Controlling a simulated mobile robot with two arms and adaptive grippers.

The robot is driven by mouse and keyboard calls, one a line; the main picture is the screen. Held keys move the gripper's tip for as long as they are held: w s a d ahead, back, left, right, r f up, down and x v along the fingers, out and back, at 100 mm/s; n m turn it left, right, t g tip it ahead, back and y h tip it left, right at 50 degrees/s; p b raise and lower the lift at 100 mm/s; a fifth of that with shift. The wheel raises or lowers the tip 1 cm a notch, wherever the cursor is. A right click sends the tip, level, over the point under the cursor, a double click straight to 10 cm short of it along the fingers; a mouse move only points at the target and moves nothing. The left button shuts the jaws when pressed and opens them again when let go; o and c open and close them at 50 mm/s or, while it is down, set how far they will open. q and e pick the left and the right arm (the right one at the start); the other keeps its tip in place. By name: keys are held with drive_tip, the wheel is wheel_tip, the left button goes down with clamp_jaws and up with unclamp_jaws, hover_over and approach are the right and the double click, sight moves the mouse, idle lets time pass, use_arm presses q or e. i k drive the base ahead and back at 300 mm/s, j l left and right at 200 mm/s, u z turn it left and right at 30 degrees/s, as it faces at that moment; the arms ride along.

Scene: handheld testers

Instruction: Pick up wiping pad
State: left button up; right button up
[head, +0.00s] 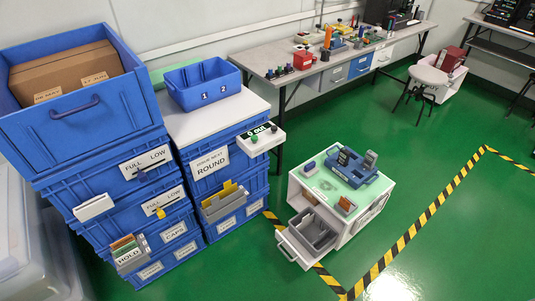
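No wiping pad can be made out for sure. A small purple and light-grey block (308,168) sits at the left of the green top (326,184) of a low white cabinet (372,212); it may be the pad, but it is too small to tell. A blue rack (352,172) beside it holds grey handheld testers (369,160). A small brown-faced piece (346,204) is at the cabinet top's front edge. Neither of my grippers shows in the head view.
An open drawer (291,251) with grey dividers juts from the cabinet's front. Blue crates (100,172) stand stacked at the left, an empty blue bin (203,86) on one stack. A cluttered bench (285,80) and a stool (428,75) are behind. Green floor (450,230) is clear at right.

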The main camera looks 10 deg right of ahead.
sight(309, 169)
drive_tip(key=k+z, duration=0.2)
drive_tip(key=z, duration=0.5)
